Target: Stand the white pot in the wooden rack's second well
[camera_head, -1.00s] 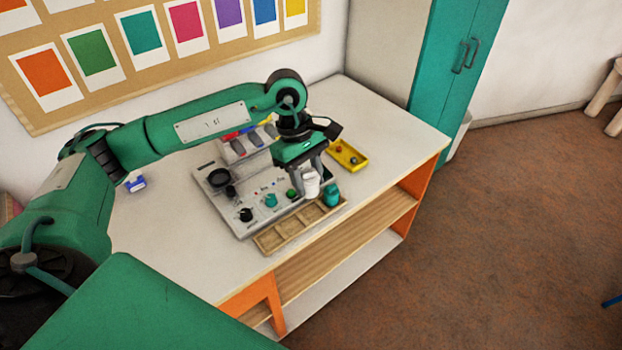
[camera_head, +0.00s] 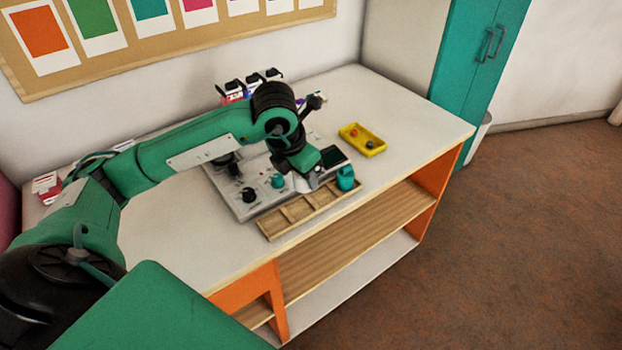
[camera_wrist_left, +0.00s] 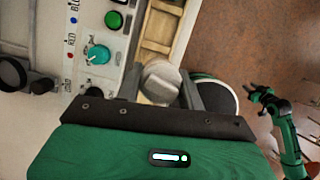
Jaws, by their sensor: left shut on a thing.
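My left gripper (camera_head: 316,182) is shut on the white pot (camera_wrist_left: 160,82), which sits between its two fingers in the left wrist view. In the head view the wrist mostly hides the pot. The wooden rack (camera_head: 272,229) lies along the table's front edge, and it also shows in the left wrist view (camera_wrist_left: 154,45). The held pot is over or at the rack's wells; I cannot tell whether it touches. A teal pot (camera_head: 346,177) stands at the rack's right end, close to the gripper. My right gripper (camera_wrist_left: 259,93) shows small in the left wrist view, apparently open and empty.
A grey panel (camera_head: 243,206) with black, teal and green knobs lies directly behind the rack. Bins stand at the back. The table's right side is clear.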

